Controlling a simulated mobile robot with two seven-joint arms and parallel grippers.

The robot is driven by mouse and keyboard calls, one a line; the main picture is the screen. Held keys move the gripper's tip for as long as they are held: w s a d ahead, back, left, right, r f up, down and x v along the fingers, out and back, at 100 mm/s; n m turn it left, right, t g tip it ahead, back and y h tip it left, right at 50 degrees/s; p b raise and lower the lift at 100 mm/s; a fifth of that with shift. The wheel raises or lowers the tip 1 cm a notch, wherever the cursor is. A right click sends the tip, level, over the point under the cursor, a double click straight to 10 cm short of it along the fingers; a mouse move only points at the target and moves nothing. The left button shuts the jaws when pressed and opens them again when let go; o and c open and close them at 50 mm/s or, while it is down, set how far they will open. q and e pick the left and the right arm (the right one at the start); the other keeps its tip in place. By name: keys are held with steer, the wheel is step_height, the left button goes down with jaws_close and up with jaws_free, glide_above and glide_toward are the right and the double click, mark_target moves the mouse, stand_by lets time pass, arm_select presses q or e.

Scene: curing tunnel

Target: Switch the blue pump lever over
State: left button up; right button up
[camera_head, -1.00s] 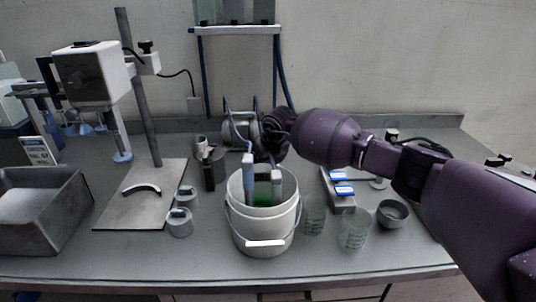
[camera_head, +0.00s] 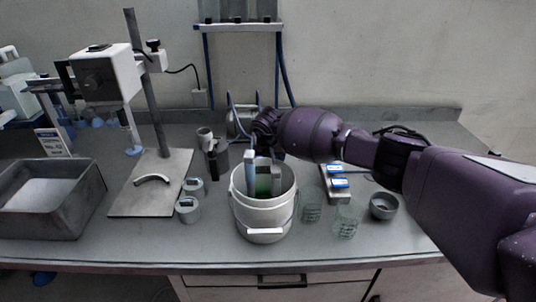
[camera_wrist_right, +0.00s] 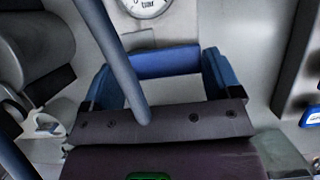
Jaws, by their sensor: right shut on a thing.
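The pump (camera_head: 240,124), a grey cylindrical body, stands behind the white bucket at the back of the bench. My right gripper (camera_head: 264,128) is at the pump's right side, and its fingers are hard to make out there. In the right wrist view a blue bar (camera_wrist_right: 168,62), which looks like the pump lever, spans between my gripper's fingers (camera_wrist_right: 162,80). They are shut on it. A round pressure gauge (camera_wrist_right: 146,4) shows just beyond. A blue-grey tube (camera_wrist_right: 118,55) crosses in front of the gripper. The lever is hidden in the head view. My left gripper is not in view.
A white bucket (camera_head: 262,218) with upright tools stands just in front of the pump. Glass beakers (camera_head: 345,222), a grey bowl (camera_head: 383,206) and a rack with blue-labelled items (camera_head: 335,190) lie right. A stand (camera_head: 150,183) and a metal tray (camera_head: 85,205) are left.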

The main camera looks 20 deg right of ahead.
stand_by(0.3)
steer(key=o, duration=0.7)
steer(key=shift+o, duration=0.3)
steer(key=shift+s+r, duration=0.15)
steer(key=shift+r, duration=0.4)
steer(key=p+v, duration=0.1)
steer(key=v, duration=0.8)
steer(key=shift+s+r, duration=0.25)
steer(key=shift+a+f, duration=0.1)
steer(key=shift+a, duration=0.05)
